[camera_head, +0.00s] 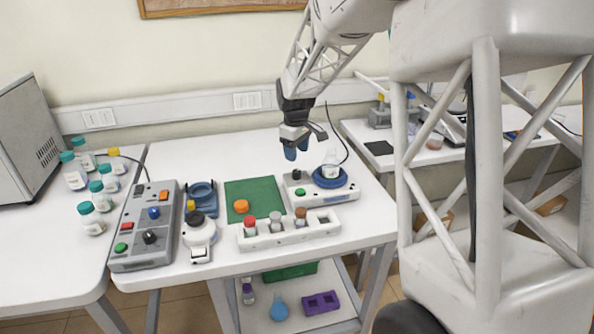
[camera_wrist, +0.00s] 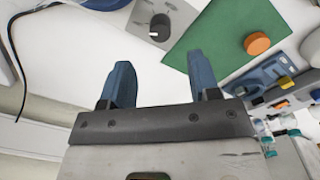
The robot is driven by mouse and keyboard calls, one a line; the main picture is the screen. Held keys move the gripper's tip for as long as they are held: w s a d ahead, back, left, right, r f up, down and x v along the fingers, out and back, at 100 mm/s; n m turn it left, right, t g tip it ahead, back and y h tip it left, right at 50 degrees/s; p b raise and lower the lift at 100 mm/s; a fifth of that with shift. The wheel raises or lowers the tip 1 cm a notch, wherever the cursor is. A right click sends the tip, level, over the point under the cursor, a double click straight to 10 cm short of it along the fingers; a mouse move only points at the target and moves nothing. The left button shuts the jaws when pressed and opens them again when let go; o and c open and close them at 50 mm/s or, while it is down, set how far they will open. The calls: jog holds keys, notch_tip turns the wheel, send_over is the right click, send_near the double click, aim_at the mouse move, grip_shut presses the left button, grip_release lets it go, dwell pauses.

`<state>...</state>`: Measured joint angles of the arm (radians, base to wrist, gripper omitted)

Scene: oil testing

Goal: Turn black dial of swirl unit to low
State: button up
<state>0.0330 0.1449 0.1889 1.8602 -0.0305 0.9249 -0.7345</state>
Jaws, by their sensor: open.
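The swirl unit (camera_head: 345,192) is a white base with a blue round platform (camera_head: 333,180) and a green button (camera_head: 299,191). A clear flask (camera_head: 331,165) stands on the platform. The black dial (camera_head: 297,174) is on the unit's rear left; the wrist view shows this dial (camera_wrist: 160,27) with a white mark at one side. I cannot read any scale. My gripper (camera_head: 297,152) is open and empty, with blue fingers, above the dial and apart from it. In the wrist view the dial lies beyond the gap between the fingertips (camera_wrist: 162,66).
A green mat (camera_head: 262,190) with an orange cap (camera_head: 241,206) lies left of the unit. A white rack (camera_head: 290,236) with capped vials is in front. A grey control box (camera_head: 146,225) and a white device (camera_head: 199,237) are further left. A black cable runs behind the flask.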

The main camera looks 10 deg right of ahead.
aim_at(297, 171)
jog(key=shift+d+f, duration=0.1)
jog(key=shift+f, duration=3.7)
jog(key=shift+c, duration=0.3)
jog(key=c, duration=0.9)
jog(key=shift+o, duration=0.2)
jog(key=shift+m, duration=0.4)
jog(key=m, duration=1.1)
